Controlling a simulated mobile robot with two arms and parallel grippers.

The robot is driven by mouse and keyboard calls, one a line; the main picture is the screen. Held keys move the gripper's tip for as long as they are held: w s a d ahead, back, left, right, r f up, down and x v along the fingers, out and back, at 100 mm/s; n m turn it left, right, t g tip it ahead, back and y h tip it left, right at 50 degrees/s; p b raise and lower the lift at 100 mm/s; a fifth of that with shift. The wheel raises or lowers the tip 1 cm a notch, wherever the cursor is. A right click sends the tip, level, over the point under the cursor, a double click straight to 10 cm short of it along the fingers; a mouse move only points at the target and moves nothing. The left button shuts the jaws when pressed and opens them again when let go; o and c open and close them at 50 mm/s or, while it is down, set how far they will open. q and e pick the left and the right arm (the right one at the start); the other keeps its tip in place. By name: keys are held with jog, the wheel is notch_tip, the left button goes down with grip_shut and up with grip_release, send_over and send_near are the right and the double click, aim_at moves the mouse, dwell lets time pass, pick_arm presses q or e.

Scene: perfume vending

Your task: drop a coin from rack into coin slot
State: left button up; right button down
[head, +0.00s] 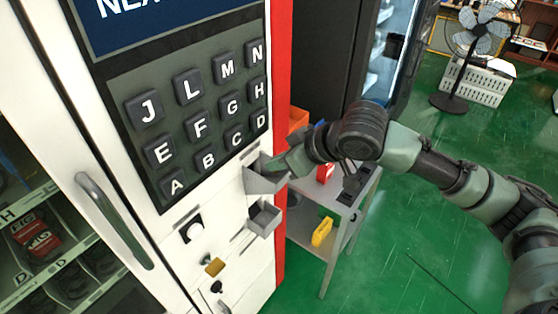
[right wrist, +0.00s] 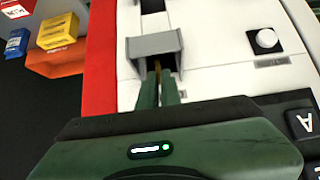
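My right gripper (head: 277,170) is at the upper grey holder (head: 262,184) on the white machine front, just below and right of the keypad. In the right wrist view the two green fingers (right wrist: 160,88) are close together, their tips at the grey holder (right wrist: 152,43). A thin gold-brown strip, apparently a coin edge-on (right wrist: 157,68), shows between them. A second grey holder (head: 264,218) hangs just below. I cannot tell which part is the rack and which the coin slot. A small gold piece (head: 215,267) sits lower on the machine. My left gripper is not in view.
The lettered keypad (head: 195,120) is above, and a door handle (head: 113,220) stands out at the left. Green floor (head: 400,240) is open at the right; a fan (head: 480,35) stands farther back.

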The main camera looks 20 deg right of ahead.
jog(key=c, duration=1.5)
grip_release()
jog(key=shift+c, duration=0.2)
jog(key=b+v, duration=0.1)
jog(key=v, duration=0.6)
jog(key=shift+s+d+r, duration=0.15)
jog(key=shift+s+r, duration=0.1)
